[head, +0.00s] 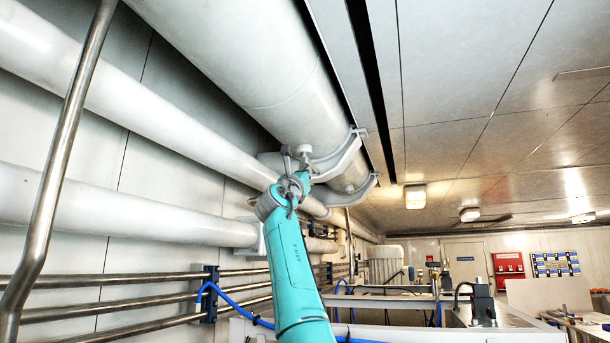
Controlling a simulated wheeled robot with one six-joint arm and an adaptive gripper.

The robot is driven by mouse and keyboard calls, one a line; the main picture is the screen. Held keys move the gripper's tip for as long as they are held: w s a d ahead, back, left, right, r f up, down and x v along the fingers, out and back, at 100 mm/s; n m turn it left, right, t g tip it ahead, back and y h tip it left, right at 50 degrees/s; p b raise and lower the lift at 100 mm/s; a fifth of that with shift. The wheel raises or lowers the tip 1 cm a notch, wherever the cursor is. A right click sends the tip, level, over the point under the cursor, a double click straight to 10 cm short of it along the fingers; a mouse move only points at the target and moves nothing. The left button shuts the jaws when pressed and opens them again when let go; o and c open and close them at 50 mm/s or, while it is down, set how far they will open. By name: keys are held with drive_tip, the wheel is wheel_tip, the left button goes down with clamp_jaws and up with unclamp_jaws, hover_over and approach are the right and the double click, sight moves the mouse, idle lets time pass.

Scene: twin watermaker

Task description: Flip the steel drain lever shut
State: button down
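In the head view I cannot pick out the steel drain lever. My teal arm rises from the bottom middle up to a grey joint below the large overhead pipe. Beyond that joint only small teal and grey parts show, and I cannot make out gripper fingers there. My gripper is not visible, so its place relative to the lever does not show.
A large white pipe (255,65) runs overhead in white brackets (345,158). Thinner white pipes (120,205) and steel rails (120,298) line the left wall. A blue hose (240,309) crosses low. Benches with equipment (483,302) stand at right; open air lies above them.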

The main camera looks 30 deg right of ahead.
drive_tip(key=shift+s+a+r, duration=0.1)
drive_tip(key=shift+s+r, duration=0.25)
drive_tip(key=shift+r, duration=0.2)
drive_tip(key=shift+f, duration=0.1)
drive_tip(key=v, duration=1.2)
drive_tip(key=shift+w+f, duration=0.3)
drive_tip(key=shift+f, duration=0.1)
